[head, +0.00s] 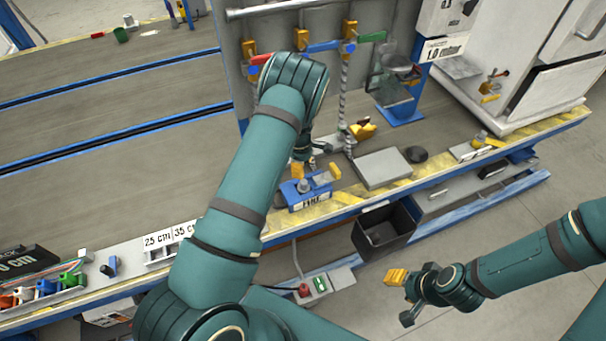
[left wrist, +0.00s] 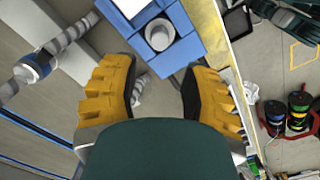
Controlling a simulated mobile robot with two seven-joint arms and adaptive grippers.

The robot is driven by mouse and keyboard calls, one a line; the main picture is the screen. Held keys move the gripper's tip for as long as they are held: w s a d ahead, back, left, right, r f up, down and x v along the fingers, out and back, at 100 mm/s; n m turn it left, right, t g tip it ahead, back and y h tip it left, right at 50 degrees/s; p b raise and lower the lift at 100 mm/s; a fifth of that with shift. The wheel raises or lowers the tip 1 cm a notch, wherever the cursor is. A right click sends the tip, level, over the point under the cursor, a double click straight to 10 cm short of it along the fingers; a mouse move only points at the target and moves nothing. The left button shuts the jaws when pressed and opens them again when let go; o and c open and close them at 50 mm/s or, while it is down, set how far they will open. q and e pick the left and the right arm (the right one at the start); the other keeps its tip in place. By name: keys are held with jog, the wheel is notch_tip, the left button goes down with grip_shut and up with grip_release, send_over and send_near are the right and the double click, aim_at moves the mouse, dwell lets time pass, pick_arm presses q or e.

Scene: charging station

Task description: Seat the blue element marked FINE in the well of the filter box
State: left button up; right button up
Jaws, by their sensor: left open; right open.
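The blue element (head: 290,191) with a white FINE label stands on the bench near its yellow-striped front edge. A grey round knob rises from its top. My left gripper (head: 316,171) is open around or just above the knob in the head view. In the left wrist view, the blue element (left wrist: 187,50) and its knob lie ahead of the open fingers (left wrist: 158,92), with nothing between them gripped. My right gripper (head: 403,296) is open and empty over the floor, low and in front of the bench. I cannot tell for sure which thing is the filter box.
A flat grey box (head: 382,168) and a black round piece (head: 417,154) sit right of the element. A striped hose (head: 344,95) hangs behind. A black bin (head: 372,243) is below the bench edge. A slotted tray (head: 160,252) and coloured parts lie left. The bench's left part is largely clear.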

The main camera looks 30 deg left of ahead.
pick_arm(q)
jog(key=s+d+r+m+h, duration=0.1)
jog(key=s+d+r+m, duration=0.1)
jog(key=s+d+m, duration=0.6)
jog(key=s+d+r+m+t+h, duration=0.1)
jog(key=s+d+r+m+h, duration=0.1)
jog(key=s+d+m, duration=0.7)
jog(key=s+d, duration=0.2)
jog(key=s, duration=0.5)
jog(key=shift+s+m, duration=0.3)
jog(key=shift+s, duration=0.1)
jog(key=shift+d, duration=0.1)
